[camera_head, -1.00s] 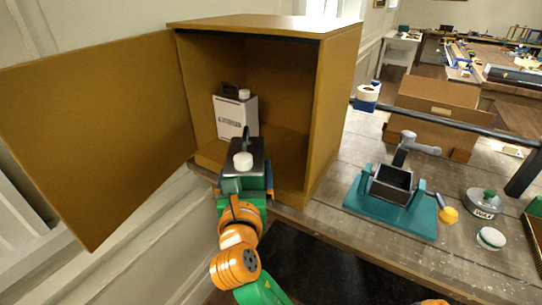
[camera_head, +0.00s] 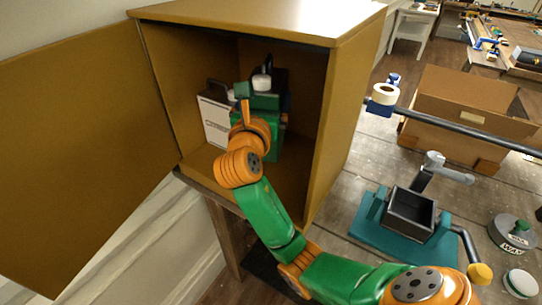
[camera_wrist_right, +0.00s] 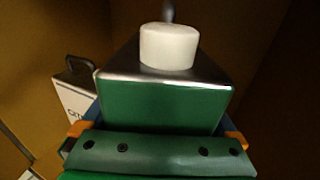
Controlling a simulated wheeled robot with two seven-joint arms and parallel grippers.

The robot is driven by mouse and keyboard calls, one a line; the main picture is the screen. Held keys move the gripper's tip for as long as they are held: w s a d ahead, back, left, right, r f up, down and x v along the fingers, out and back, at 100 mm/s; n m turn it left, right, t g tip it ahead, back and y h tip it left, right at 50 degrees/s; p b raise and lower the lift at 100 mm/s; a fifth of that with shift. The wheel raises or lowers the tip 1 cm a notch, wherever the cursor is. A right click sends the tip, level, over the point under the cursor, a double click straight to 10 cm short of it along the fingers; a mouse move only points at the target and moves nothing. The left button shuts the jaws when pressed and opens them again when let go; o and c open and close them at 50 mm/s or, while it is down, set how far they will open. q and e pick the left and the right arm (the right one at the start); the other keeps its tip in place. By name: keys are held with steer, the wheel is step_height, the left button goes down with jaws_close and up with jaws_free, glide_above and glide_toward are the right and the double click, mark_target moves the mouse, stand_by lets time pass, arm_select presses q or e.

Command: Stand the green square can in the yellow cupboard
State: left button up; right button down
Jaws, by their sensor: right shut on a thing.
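The yellow cupboard (camera_head: 348,100) stands on the bench with its door (camera_head: 80,150) swung open to the left. My right gripper (camera_head: 262,105) reaches inside it and is shut on the green square can (camera_head: 273,146). The can is upright, with a dark metal top and a white cap. In the right wrist view the can (camera_wrist_right: 165,100) fills the middle between the orange-tipped fingers. Whether its base touches the cupboard floor is hidden behind my arm. My left gripper is not in view.
A white square can (camera_head: 214,122) stands in the cupboard, just left of the green can; it also shows in the right wrist view (camera_wrist_right: 75,97). Right of the cupboard are a teal-based vice (camera_head: 405,220), a cardboard box (camera_head: 460,105) and round tins (camera_head: 512,234).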

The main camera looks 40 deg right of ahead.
steer(key=f, duration=0.3)
steer(key=f+b, duration=0.1)
steer(key=f, duration=0.1)
steer(key=s+a+f, duration=0.1)
steer(key=f, duration=0.2)
steer(key=shift+f, duration=0.3)
steer(key=shift+w+d+f, duration=0.2)
steer(key=shift+d+f, duration=0.05)
steer(key=shift+f, duration=0.15)
jaws_free()
steer(key=shift+a, duration=0.1)
steer(key=shift+s, duration=0.15)
steer(key=shift+a, duration=0.15)
steer(key=shift+s+a, duration=0.25)
steer(key=shift+s, duration=0.05)
steer(key=b+v, duration=0.2)
steer(key=v, duration=0.9)
